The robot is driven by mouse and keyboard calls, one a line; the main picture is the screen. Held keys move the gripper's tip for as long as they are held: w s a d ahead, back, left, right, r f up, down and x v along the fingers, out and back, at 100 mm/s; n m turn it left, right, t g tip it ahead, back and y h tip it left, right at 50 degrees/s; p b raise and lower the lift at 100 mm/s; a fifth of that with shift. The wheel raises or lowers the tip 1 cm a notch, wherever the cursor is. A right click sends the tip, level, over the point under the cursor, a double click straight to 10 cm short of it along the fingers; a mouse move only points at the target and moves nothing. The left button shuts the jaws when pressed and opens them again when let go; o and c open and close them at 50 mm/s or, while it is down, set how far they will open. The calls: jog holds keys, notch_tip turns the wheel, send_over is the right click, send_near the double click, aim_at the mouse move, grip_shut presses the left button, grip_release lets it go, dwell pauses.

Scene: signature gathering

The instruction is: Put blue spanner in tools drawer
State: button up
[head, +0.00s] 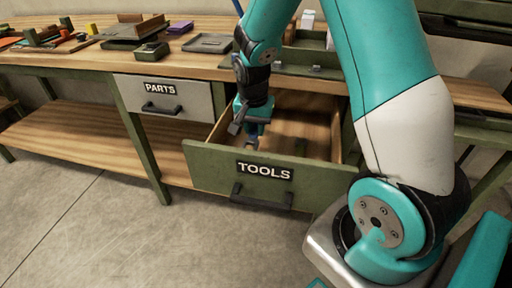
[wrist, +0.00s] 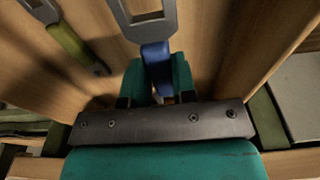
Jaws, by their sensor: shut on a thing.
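The tools drawer (head: 225,171) is pulled open, with a green front, a TOOLS label and a dark handle. My gripper (head: 250,125) points down over its inside, near the front left. In the wrist view my gripper (wrist: 157,85) is shut on the blue spanner (wrist: 157,62). The spanner has a blue handle between the teal fingers and a grey metal head beyond them. The wooden drawer interior lies beneath it. I cannot tell whether the spanner touches the drawer floor.
A green-handled spanner (wrist: 68,42) lies in the drawer to the left in the wrist view. The parts drawer (head: 163,97) is shut. The workbench top (head: 195,66) holds trays, a purple item (head: 180,27) and several small things. The drawer floor has free room.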

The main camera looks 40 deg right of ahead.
aim_at(254, 130)
jog(key=shift+f+b, duration=0.4)
jog(key=shift+f, duration=2.9)
jog(key=o, duration=0.9)
jog(key=shift+f, duration=0.1)
jog(key=shift+o, duration=0.2)
jog(key=r, duration=0.4)
jog(key=r+p, duration=0.1)
jog(key=r, duration=0.2)
jog(key=a+r, duration=0.1)
jog(key=r, duration=0.3)
jog(key=shift+s+r+p, duration=0.35)
jog(key=shift+s, duration=0.05)
jog(key=shift+s+a+r+n+y, duration=0.15)
jog(key=shift+s+a+r+n, duration=0.1)
jog(key=shift+a+r, duration=0.25)
jog(key=shift+s+a+r+n+y, duration=0.15)
jog(key=shift+a+r+n, duration=0.1)
jog(key=shift+a+r, duration=0.25)
jog(key=s+a+r+n+y, duration=0.2)
jog(key=s+a+r+n, duration=0.3)
jog(key=s+a+n, duration=0.3)
jog(key=s+a+r+n+y, duration=0.2)
jog(key=s+a+r+n, duration=0.4)
jog(key=s+a+n, duration=0.2)
jog(key=s+a, duration=0.2)
jog(key=s, duration=0.2)
jog(key=shift+a+n+g+y, duration=0.3)
jog(key=shift+a+g+y, duration=0.1)
